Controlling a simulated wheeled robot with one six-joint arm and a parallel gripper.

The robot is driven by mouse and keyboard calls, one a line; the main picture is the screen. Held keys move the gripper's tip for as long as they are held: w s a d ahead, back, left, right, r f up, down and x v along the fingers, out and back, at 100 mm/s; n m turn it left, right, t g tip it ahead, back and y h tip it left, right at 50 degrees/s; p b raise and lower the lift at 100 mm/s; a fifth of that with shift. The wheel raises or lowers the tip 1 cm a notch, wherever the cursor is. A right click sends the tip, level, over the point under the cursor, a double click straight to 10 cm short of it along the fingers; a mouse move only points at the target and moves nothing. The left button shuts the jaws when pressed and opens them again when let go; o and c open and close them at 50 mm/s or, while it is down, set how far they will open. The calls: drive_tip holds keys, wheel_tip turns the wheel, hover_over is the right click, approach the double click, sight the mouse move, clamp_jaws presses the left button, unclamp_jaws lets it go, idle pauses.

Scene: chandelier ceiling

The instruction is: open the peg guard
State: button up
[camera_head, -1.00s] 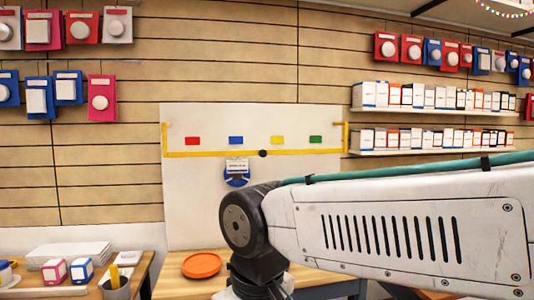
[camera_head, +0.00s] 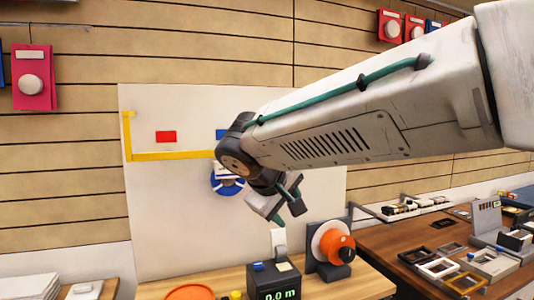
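The peg guard is a yellow bar (camera_head: 172,155) across the white board (camera_head: 290,225), with a short upright piece at its left end. It lies flat across the board's upper part. My arm hides its middle and right side. A red label (camera_head: 166,136) and part of a blue label (camera_head: 221,134) show above the bar. A blue round item with a white tag (camera_head: 226,181) hangs just below the bar. My gripper (camera_head: 279,212) points down in front of the board, below and right of the visible bar. Its finger gap is unclear, and I see nothing held in it.
An orange spool on a stand (camera_head: 333,243) and a black box with a green display (camera_head: 274,282) stand on the wooden table below my gripper. An orange dish (camera_head: 190,292) is at its front left. A brown bench (camera_head: 415,250) with frames is at right.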

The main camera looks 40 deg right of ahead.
drive_tip(key=w+d+r+n+t+h, duration=0.1)
drive_tip(key=w+r+t+h, duration=0.1)
drive_tip(key=w+r, duration=0.45)
drive_tip(key=w+d+r+n+t+h, duration=0.1)
drive_tip(key=w+r+t+h, duration=0.2)
drive_tip(key=w, duration=0.6)
drive_tip(key=shift+g, duration=0.5)
drive_tip(key=x, duration=0.4)
drive_tip(key=r+x, duration=0.1)
drive_tip(key=x, duration=0.1)
drive_tip(key=shift+d+f, duration=0.1)
drive_tip(key=shift+d, duration=0.1)
drive_tip(key=shift+w+d+f, duration=0.1)
drive_tip(key=shift+w+d, duration=0.1)
drive_tip(key=shift+d, duration=0.1)
clamp_jaws()
drive_tip(key=shift+a, duration=0.1)
